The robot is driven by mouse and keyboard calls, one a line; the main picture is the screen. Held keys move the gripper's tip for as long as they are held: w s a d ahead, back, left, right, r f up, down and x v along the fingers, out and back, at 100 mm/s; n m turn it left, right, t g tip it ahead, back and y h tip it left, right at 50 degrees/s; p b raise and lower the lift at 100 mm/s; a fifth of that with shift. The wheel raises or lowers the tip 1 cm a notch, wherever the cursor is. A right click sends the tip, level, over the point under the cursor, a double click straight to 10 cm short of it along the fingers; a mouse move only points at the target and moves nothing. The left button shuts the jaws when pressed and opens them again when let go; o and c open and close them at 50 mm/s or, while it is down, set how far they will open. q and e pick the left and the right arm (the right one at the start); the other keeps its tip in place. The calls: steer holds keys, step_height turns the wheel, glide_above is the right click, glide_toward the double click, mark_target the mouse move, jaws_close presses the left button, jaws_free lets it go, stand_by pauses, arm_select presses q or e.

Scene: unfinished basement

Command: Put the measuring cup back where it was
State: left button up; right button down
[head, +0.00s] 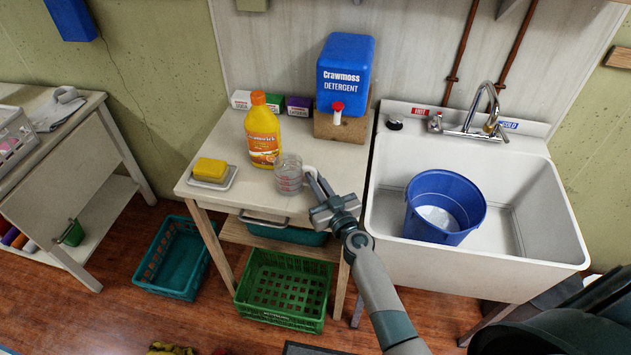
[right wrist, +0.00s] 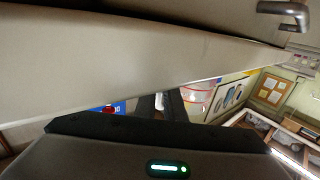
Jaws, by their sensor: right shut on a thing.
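The measuring cup (head: 287,178) is clear with red markings and stands upright at the front of the small wooden table (head: 215,150). My right gripper (head: 315,180) reaches in from the front right and is shut on the cup's pale handle, on the cup's right side. In the right wrist view the fingers (right wrist: 168,105) show with part of the cup (right wrist: 199,95) just beyond them. I cannot tell whether the cup's base touches the table top. My left gripper is not in view.
A yellow bottle (head: 263,130) stands just behind the cup. The blue detergent container (head: 345,75) sits on its stand behind right. A yellow sponge on a dish (head: 211,171) lies to the left. The sink (head: 510,190), holding a blue bucket (head: 440,205), is to the right.

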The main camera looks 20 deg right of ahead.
steer(key=shift+f, duration=0.15)
steer(key=c, duration=1.8)
jaws_free()
steer(key=shift+c, duration=0.2)
steer(key=shift+r, duration=0.2)
steer(key=shift+s+f, duration=0.1)
steer(key=shift+s, duration=0.3)
steer(key=s+b, duration=0.1)
steer(key=s, duration=1)
steer(key=shift+d+b, duration=0.35)
steer(key=shift+b, duration=0.05)
steer(key=shift+s+a, duration=0.1)
